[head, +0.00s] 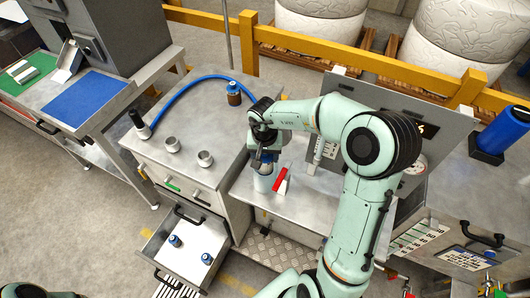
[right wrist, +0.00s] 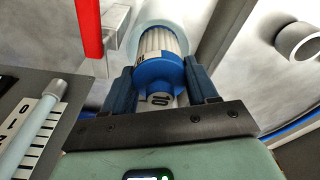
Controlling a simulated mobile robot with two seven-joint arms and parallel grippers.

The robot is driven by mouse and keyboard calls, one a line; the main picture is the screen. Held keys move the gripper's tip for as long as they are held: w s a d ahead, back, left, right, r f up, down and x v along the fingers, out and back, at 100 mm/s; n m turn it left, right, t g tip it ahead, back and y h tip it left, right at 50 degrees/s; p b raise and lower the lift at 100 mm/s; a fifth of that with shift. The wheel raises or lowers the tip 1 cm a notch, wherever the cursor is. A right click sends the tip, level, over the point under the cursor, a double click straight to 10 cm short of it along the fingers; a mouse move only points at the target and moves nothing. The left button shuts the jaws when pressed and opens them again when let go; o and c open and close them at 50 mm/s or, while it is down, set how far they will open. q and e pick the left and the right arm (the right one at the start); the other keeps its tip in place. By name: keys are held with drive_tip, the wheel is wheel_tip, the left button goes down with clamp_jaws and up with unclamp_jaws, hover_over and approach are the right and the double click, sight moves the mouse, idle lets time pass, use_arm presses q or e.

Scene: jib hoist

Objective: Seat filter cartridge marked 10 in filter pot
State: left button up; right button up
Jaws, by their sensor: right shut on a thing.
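My right gripper (head: 264,160) is over the steel bench, at the mouth of the pale translucent filter pot (head: 264,183). In the right wrist view, the right gripper (right wrist: 160,88) is shut on the filter cartridge (right wrist: 158,68), which has a blue end cap, white pleats and the mark 10 on its near end. The pot's rim (right wrist: 142,27) surrounds the cartridge's far end in that view; how deep it sits is hidden. In the head view the gripper mostly hides the cartridge. My left gripper is out of view.
A red handle (head: 280,179) stands close right of the pot. The open drawer (head: 185,272) holds two blue-capped cartridges (head: 207,258). A grey panel (head: 365,100) stands behind.

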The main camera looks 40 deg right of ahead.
drive_tip(key=shift+f, duration=1.2)
drive_tip(key=o, duration=1.2)
drive_tip(key=shift+c, duration=0.2)
wheel_tip(320, 180, up, 13)
drive_tip(key=s+a, duration=0.1)
drive_tip(key=shift+s+a, duration=0.1)
drive_tip(key=shift+s, duration=0.05)
